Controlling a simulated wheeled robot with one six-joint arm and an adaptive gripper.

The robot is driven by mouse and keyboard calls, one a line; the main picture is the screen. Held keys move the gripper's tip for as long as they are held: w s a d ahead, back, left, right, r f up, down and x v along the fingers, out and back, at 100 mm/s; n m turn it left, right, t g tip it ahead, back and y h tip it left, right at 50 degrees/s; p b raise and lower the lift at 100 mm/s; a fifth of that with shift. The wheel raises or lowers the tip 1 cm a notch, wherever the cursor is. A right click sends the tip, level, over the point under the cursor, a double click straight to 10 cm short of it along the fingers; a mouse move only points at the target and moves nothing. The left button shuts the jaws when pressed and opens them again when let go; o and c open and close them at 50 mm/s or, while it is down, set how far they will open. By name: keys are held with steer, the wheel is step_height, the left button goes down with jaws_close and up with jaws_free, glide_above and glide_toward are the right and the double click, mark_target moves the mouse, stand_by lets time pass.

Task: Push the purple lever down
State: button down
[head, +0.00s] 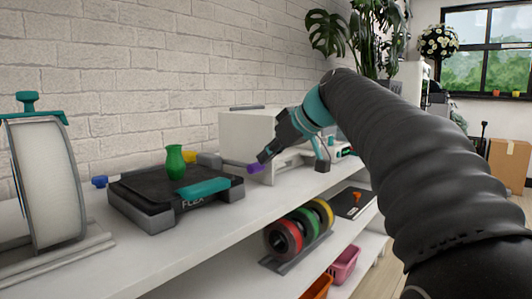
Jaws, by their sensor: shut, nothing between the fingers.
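The purple lever (255,168) sticks out at the front left of a white box-shaped machine (240,130) on the shelf top. Only a short purple end shows. My gripper (263,158) comes in from the right, its dark fingers shut and empty, pointing down and left. Its tips are right at the lever and appear just above it in the picture. I cannot tell whether they touch it. My gripper and wrist hide part of the machine's front.
A black printer bed (150,205) with a green vase (175,162) stands left of the machine. A large white spool (45,185) is at far left. Coloured spools (283,238) and a pink bin (344,264) are on lower shelves. The white top's front strip (235,220) is clear.

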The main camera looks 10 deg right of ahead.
steer(key=s+d+f+p+v, duration=0.1)
steer(key=f+p+v, duration=0.1)
steer(key=v, duration=1)
steer(key=shift+s+d, duration=0.4)
steer(key=shift+s, duration=0.05)
